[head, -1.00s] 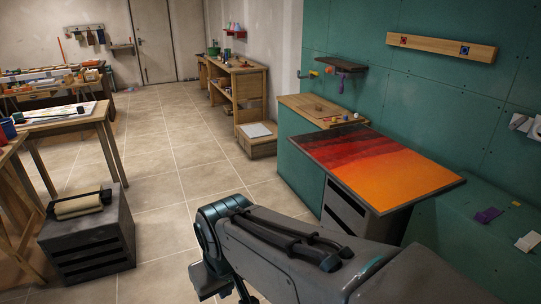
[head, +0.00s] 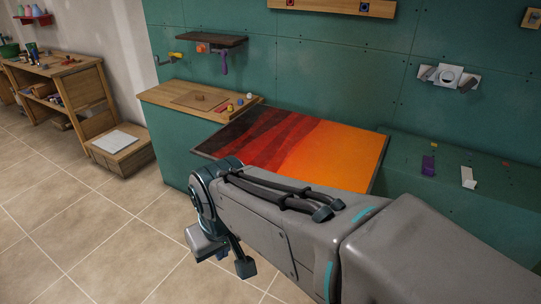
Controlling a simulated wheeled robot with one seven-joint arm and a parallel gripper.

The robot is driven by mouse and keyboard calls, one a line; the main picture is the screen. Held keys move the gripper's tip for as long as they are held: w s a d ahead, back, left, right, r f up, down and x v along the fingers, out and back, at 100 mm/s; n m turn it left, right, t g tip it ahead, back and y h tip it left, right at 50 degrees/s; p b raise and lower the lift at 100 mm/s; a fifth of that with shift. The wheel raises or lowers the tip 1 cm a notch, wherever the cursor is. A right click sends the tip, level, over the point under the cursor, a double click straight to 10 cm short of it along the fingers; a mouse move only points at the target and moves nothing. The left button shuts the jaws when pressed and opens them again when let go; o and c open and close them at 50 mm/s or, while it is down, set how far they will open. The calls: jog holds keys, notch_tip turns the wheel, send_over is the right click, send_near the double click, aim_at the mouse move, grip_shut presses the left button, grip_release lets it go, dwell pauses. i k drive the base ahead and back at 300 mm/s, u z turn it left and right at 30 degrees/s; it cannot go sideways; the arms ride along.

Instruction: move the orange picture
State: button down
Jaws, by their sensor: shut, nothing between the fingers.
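The orange picture (head: 338,150) is a flat panel shading from black and dark red at its left to bright orange at its right, with a dark edge. It lies face up beside the green wall, at the middle of the head view. My arm crosses in front of it and hides its near edge and what is under it. My gripper (head: 225,252) hangs at the arm's far end, left of and nearer than the picture. It is shut and empty, apart from the picture; its fingertips are small and partly turned away.
A wooden-topped green counter (head: 163,97) with small items adjoins the picture's left. A dark shelf (head: 210,40) and a white fixture (head: 450,76) are on the wall. A green ledge (head: 435,150) lies right. Tiled floor (head: 90,220) is open at left.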

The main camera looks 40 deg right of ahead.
aim_at(301, 147)
jog(key=z, duration=0.8)
jog(key=i, duration=0.8)
jog(key=z, duration=0.7)
